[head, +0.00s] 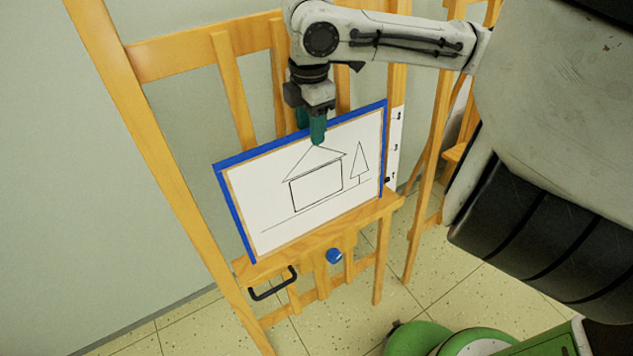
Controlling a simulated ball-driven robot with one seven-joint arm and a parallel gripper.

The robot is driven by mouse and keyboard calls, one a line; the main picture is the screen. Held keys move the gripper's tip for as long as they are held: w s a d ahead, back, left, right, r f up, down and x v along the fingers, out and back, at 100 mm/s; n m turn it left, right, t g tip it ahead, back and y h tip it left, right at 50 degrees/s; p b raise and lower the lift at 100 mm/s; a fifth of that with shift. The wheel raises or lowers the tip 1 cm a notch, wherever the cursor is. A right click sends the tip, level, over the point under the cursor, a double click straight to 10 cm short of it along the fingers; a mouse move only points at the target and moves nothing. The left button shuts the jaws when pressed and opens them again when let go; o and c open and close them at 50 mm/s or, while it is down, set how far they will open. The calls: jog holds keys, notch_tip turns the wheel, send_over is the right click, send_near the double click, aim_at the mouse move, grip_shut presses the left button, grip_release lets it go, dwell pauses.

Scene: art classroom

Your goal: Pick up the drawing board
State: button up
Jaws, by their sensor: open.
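The drawing board (315,183) stands on the ledge of a wooden easel, leaning back. It has a blue edge along its top and sides and a white sheet with a line drawing of a house and a tree. My gripper (311,130) points down at the middle of the board's top edge. Its teal fingers are open, with one finger in front of the board and the other partly hidden behind the top edge. Whether the fingers touch the board cannot be told.
The wooden easel (163,150) has a black handle (273,284) and a blue knob (334,256) below its ledge. Another easel (431,150) stands close on the right. A green round object (420,338) is at the bottom. A pale wall is behind; tiled floor shows between.

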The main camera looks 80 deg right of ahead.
jog(key=shift+f, duration=0.95)
grip_shut()
jog(key=shift+r, duration=0.1)
dwell(0.6)
